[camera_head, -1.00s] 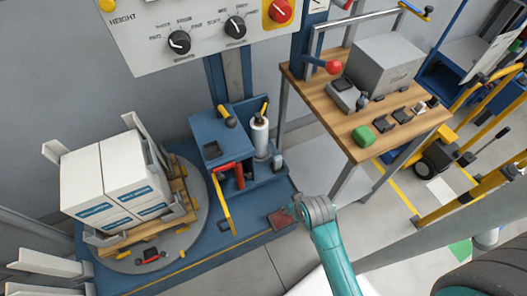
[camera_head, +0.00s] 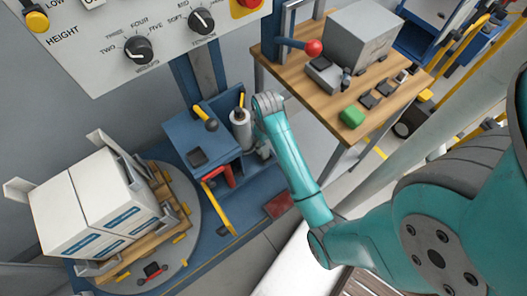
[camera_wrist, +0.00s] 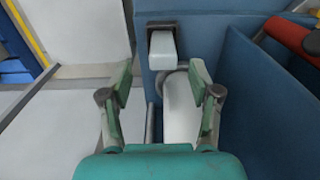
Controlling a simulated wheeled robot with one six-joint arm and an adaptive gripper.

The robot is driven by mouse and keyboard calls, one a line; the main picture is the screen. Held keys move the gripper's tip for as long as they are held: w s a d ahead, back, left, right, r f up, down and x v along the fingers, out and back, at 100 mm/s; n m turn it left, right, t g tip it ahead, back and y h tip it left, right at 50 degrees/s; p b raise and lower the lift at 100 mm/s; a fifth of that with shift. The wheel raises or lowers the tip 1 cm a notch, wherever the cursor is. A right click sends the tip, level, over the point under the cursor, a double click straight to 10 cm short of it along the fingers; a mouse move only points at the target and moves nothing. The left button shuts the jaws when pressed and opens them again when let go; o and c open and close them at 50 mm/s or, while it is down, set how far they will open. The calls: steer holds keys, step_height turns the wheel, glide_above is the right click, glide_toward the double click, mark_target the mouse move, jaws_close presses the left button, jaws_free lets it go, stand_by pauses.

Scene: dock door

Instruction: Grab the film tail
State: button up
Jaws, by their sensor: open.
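A white film roll (camera_head: 241,130) stands upright on the blue wrapper carriage (camera_head: 208,150) in the head view. In the wrist view a white roll (camera_wrist: 181,115) shows between and behind my fingers. A short white piece, which looks like the film tail (camera_wrist: 162,46), hangs below a dark clamp on the blue wall, just past my fingertips. My gripper (camera_wrist: 161,80) is open, its two green-padded fingers on either side of the line to that white piece, with nothing between the pads. In the head view my wrist is just right of the roll and hides the fingers.
A turntable (camera_head: 190,235) carries a pallet of white boxes (camera_head: 95,205) at left. A wooden bench (camera_head: 290,75) with a grey box and a green block stands at right. A red handle (camera_wrist: 290,33) juts in at upper right of the wrist view.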

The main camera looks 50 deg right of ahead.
mark_target(265, 148)
steer(key=shift+w+a+f, duration=0.1)
steer(key=shift+f, duration=1.6)
steer(key=shift+w+f, duration=0.1)
steer(key=shift+f, duration=1.55)
steer(key=shift+c, duration=0.2)
steer(key=c, duration=1)
